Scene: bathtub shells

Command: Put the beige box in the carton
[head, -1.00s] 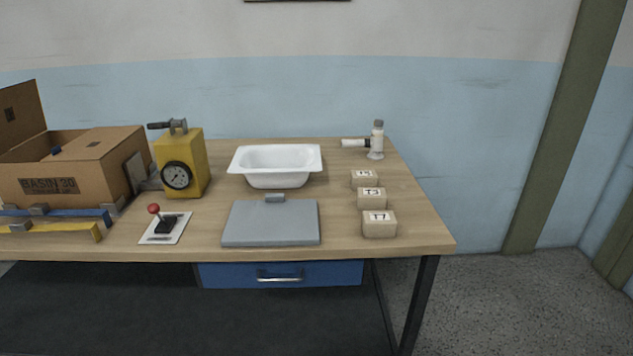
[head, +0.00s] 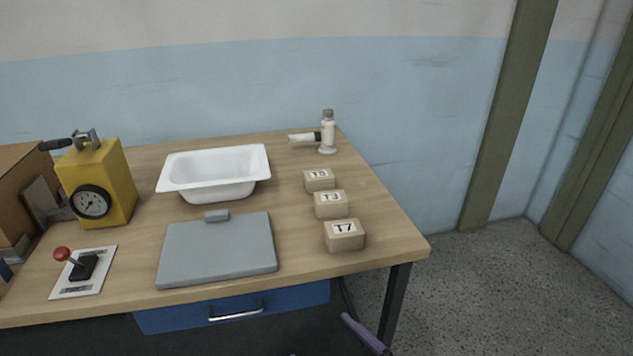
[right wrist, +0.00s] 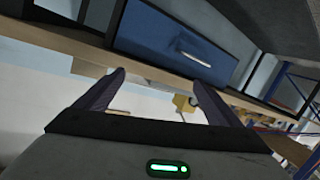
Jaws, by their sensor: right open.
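Three beige boxes stand in a slanting row on the right side of the table in the head view. The T7 box (head: 344,236) is nearest, the T3 box (head: 331,205) is in the middle and the T5 box (head: 319,181) is farthest. The brown carton (head: 18,185) is cut off at the left edge, so its inside is hidden. My right gripper (right wrist: 158,78) is open and empty in the right wrist view, below table height near the blue drawer. A purple finger of it shows at the bottom of the head view. My left gripper is out of view.
A white basin (head: 214,173) and a grey flat panel (head: 218,250) lie mid-table. A yellow gauge unit (head: 110,185) and a red-knobbed lever (head: 80,268) stand between them and the carton. A bottle (head: 327,132) stands at the back. The blue drawer (head: 233,306) is under the tabletop.

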